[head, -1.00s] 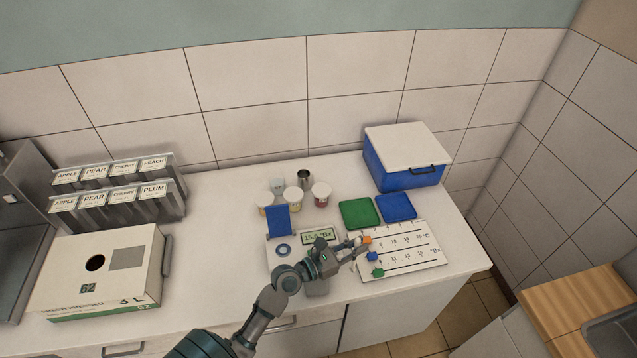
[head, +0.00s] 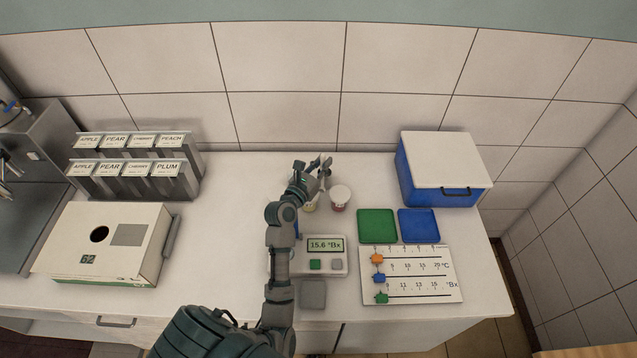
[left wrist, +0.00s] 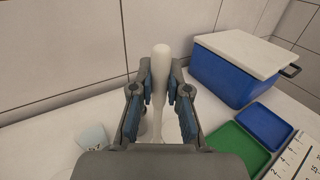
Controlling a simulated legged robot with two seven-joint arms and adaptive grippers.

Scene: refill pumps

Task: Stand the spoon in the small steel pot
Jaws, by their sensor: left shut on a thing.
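My left gripper (head: 322,168) is at the back of the counter, behind the lidded cups. In the left wrist view the gripper (left wrist: 160,95) is shut on a pale, round-ended stick, the spoon (left wrist: 161,62), which stands roughly upright between the fingers. The lower part of the spoon is hidden by the gripper. The small steel pot cannot be made out clearly now; my gripper covers the place where it stood. I cannot tell whether the spoon is inside it. My right gripper is not in view.
A white-lidded cup (head: 340,197) stands just in front of my gripper, with another (head: 310,204) partly hidden by the arm. A pale cup (left wrist: 93,137) shows in the wrist view. Green (head: 376,226) and blue (head: 419,226) trays and a blue cooler (head: 440,180) are right.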

